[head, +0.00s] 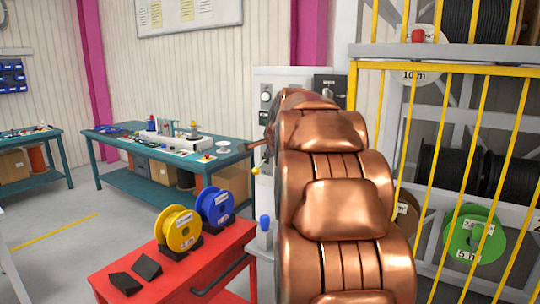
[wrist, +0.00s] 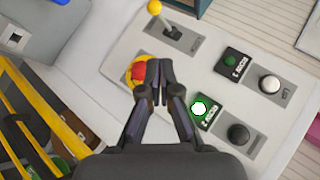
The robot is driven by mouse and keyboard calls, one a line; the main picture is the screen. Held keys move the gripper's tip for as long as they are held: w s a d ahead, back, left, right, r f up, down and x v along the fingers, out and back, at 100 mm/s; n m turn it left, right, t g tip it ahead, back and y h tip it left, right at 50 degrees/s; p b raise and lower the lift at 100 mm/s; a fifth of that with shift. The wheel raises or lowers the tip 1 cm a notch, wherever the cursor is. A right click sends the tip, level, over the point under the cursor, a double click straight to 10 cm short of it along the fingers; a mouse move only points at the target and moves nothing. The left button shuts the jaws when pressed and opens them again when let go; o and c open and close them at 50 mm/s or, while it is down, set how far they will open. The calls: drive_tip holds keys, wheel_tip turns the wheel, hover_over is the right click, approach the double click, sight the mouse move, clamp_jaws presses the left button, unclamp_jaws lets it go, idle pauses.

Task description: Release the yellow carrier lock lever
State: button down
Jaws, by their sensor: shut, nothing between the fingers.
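In the wrist view, the lever with a yellow ball knob (wrist: 155,7) stands in a slotted grey plate at the top of a light grey control panel (wrist: 118,58). The knob is at the picture's upper edge. My gripper (wrist: 155,86) is shut and empty over the panel, lower in the picture than the lever and apart from it. Its fingers overlap the view of a red stop button (wrist: 138,70) on a yellow base; I cannot tell whether they touch it. In the head view my copper arm hides the gripper. A small yellow ball (head: 255,171) shows left of the arm.
The panel also has a lit green button (wrist: 199,108), a black knob (wrist: 238,134) and a white knob (wrist: 270,83). Yellow bars (wrist: 40,120) lie at left. A red cart (head: 215,262) with yellow (head: 180,232) and blue (head: 216,207) reels stands left of my arm.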

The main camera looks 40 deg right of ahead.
drive_tip(key=s+a+r+b, duration=0.2)
drive_tip(key=s+a+r, duration=0.1)
drive_tip(key=s+a, duration=0.3)
drive_tip(key=shift+s+a+r, duration=0.35)
drive_tip(key=shift+s, duration=0.65)
